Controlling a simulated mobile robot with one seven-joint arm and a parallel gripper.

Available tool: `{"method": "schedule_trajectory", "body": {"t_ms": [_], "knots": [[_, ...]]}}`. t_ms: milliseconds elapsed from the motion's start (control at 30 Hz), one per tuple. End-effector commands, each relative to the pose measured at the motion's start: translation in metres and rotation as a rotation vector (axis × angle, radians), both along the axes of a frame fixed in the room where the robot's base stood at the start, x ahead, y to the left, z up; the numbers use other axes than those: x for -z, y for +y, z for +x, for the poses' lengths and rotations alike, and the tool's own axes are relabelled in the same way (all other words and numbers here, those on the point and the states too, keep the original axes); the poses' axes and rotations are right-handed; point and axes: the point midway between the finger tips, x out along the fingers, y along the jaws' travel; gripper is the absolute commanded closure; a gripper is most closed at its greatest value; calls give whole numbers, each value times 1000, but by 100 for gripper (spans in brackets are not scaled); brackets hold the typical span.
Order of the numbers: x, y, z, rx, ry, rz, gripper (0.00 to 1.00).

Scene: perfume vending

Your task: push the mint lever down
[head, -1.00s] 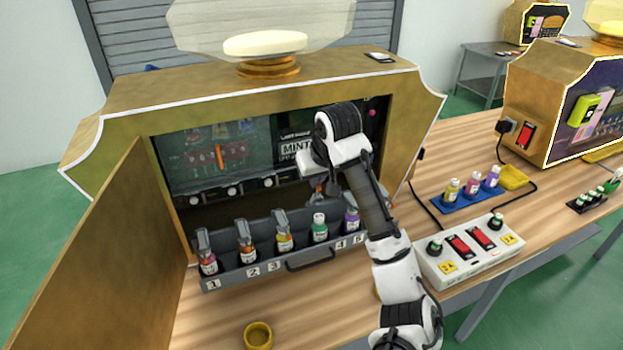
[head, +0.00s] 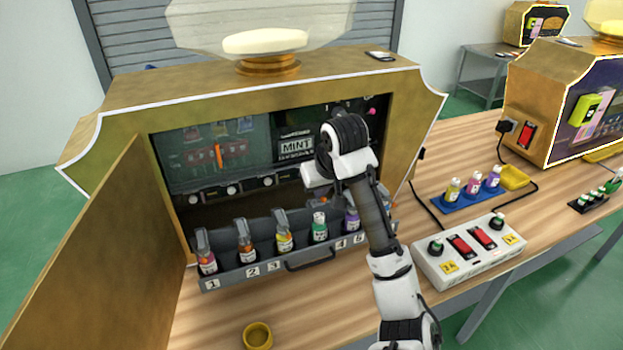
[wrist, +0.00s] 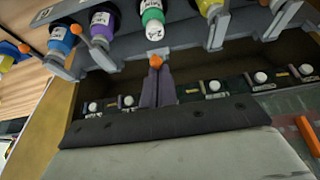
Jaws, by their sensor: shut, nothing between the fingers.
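In the wrist view, which shows the rack upside down, my gripper (wrist: 154,85) is shut and empty. Its fingertips are right at an orange lever knob (wrist: 156,62) below the green bottle (wrist: 152,14); I cannot tell if they touch. No label on this lever is readable. In the head view, the green bottle (head: 320,228) stands in the rack's slot 4, and my wrist hides most of the gripper and lever. A screen behind reads MINT (head: 296,147). Other orange knobs (wrist: 98,58) show beside it.
The grey rack (head: 256,265) holds several bottles inside the gold machine (head: 130,100). Its door (head: 100,240) stands open at left. A white switch box (head: 468,250) is right of my arm.

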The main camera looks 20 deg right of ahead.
Motion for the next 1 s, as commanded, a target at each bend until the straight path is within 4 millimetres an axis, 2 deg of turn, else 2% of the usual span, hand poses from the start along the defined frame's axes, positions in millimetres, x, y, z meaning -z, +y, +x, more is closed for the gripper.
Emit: {"method": "schedule_trajectory", "body": {"t_ms": [567,1000], "knots": [[-1,0,0,0,-1,-1,100],[-41,-1,-14,1,-1,0,100]]}}
